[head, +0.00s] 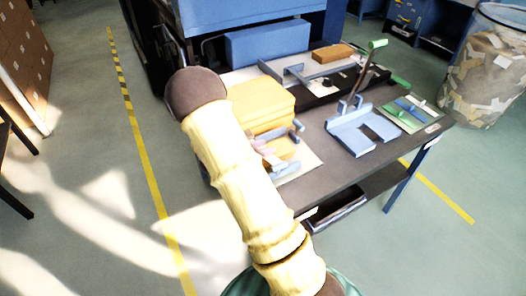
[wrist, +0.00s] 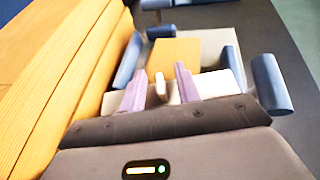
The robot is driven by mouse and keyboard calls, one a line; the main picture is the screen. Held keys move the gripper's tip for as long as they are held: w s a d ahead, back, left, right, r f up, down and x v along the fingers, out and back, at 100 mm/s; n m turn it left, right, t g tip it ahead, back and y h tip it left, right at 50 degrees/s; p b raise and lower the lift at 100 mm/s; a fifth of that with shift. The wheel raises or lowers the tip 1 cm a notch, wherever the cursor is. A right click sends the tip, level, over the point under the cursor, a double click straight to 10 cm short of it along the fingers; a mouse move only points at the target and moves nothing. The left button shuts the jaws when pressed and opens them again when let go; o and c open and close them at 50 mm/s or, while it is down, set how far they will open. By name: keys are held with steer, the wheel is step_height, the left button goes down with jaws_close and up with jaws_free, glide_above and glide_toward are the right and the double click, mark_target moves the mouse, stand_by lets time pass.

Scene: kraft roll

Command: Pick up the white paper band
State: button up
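The white paper band (wrist: 213,84) appears in the wrist view as a pale strip lying across the front of a small orange-brown block (wrist: 175,52). A small cream upright piece (wrist: 160,84) shows between my fingers; I cannot tell if it belongs to the band. My gripper (wrist: 160,80) has two purple fingers apart, one on each side of that piece, with visible gaps. The fingers are low over the strip and hide parts of it; contact is unclear. In the head view my gripper (head: 262,150) is beside the block (head: 283,148), and the band cannot be made out clearly.
Blue rounded posts (wrist: 270,84) surround the block on a pale board (head: 306,164). A tall yellow-brown stack (head: 262,100) stands close by, at the left in the wrist view. A blue slotted stand (head: 350,130) is farther right on the dark table (head: 345,172).

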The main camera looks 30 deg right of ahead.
mark_target(263, 147)
stand_by(0.3)
jaws_close()
steer(key=shift+r, duration=0.15)
step_height(263, 147, up, 10)
steer(key=shift+f+p, duration=0.1)
steer(key=shift+p, duration=0.2)
stand_by(0.6)
